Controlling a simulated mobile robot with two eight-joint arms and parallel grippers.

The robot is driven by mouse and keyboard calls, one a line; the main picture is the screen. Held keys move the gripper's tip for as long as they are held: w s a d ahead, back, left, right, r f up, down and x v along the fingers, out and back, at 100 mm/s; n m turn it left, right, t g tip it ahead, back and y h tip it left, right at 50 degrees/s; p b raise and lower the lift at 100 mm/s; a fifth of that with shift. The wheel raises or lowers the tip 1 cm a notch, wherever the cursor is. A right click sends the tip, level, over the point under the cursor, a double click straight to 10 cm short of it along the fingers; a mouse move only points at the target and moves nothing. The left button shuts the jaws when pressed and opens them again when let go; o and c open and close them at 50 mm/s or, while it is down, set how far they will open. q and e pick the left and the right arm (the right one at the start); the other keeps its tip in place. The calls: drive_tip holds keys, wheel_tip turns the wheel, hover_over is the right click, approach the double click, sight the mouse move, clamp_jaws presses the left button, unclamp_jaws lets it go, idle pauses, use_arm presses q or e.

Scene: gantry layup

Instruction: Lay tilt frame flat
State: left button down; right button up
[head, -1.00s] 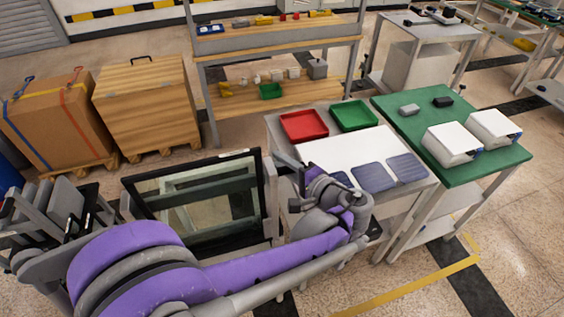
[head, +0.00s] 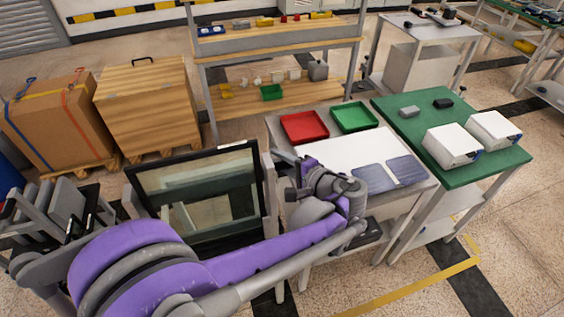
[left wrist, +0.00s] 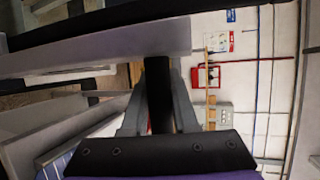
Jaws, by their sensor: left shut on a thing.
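The tilt frame (head: 148,199) is a black-edged frame with a glass pane, standing tilted in the middle of the head view. Its lower part is hidden behind my left arm. My left gripper (head: 282,158) is at the frame's right upper side, with the wrist over the near left corner of the white table. In the left wrist view the gripper (left wrist: 160,100) is shut on a dark bar (left wrist: 158,80), which I take to be part of the tilt frame. My right gripper is not in view.
A grey-white table (head: 335,150) with a red tray (head: 304,128), a green tray (head: 354,117) and dark panels (head: 405,170) stands right of the frame. A green table (head: 400,110) adjoins it. Wooden crates (head: 145,105) and shelving (head: 280,42) stand behind.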

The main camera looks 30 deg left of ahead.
use_arm(q)
drive_tip(key=w+a+f+m+g+h, duration=0.2)
drive_tip(key=w+a+f+g+h, duration=0.3)
drive_tip(key=w+a+f, duration=0.45)
drive_tip(key=w+a+f+g+h+b, duration=0.1)
drive_tip(key=w+a+f+h+b, duration=0.1)
drive_tip(key=f, duration=0.6)
drive_tip(key=w+a+f+m+g+h+b, duration=0.1)
drive_tip(key=w+a+f+h+b, duration=0.2)
drive_tip(key=f, duration=0.4)
drive_tip(key=shift+a+f+g+h, duration=0.3)
drive_tip(key=shift+a+f+h, duration=0.15)
drive_tip(key=shift+a, duration=0.75)
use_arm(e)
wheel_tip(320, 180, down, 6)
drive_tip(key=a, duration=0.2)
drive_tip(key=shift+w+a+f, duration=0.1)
